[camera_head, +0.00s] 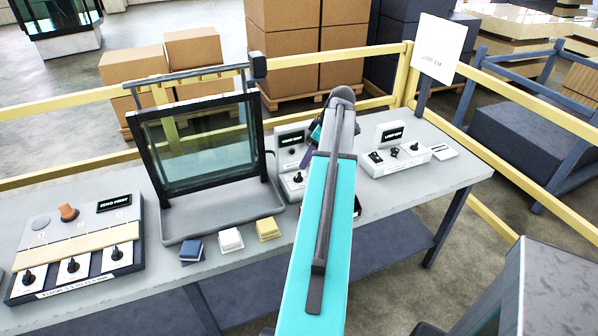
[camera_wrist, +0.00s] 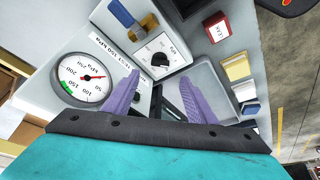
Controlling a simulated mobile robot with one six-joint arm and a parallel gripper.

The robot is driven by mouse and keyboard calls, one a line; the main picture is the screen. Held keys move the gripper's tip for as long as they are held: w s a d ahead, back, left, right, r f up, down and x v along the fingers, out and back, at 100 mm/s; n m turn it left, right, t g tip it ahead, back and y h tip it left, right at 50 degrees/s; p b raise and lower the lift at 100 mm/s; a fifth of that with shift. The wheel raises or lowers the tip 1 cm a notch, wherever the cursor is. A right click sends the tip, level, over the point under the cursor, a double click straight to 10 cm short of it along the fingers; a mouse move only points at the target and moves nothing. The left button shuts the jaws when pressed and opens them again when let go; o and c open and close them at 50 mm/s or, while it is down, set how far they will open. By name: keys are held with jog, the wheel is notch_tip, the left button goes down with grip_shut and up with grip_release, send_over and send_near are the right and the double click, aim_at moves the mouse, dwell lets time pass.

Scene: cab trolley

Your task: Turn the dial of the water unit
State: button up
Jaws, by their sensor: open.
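The likely water unit (camera_head: 283,137), a light box with a dark display, stands on the bench, partly hidden behind my arm. Its black dial (camera_head: 297,177) shows beside my arm. In the wrist view a black dial (camera_wrist: 160,60) sits on a white plate, with a round pressure gauge (camera_wrist: 82,80) to its left; the gauge has a red needle and a green band. My gripper (camera_wrist: 160,78) is open and empty, its purple fingers apart. The dial appears between and just above the fingertips in the picture; contact and distance cannot be told. In the head view the fingers are mostly hidden.
A glass pane in a dark frame (camera_head: 140,130) stands on a grey tray left of my arm. Small blue (camera_head: 191,250), white (camera_head: 230,239) and yellow (camera_head: 268,229) blocks lie in front. Other control boxes stand left (camera_head: 125,225) and right (camera_head: 412,161). A yellow rail (camera_head: 385,50) runs behind.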

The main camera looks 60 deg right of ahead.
aim_at(298, 175)
jog(key=shift+p+x, duration=1.1)
jog(key=shift+x, duration=3.5)
jog(key=shift+w, duration=0.1)
jog(key=c, duration=1.1)
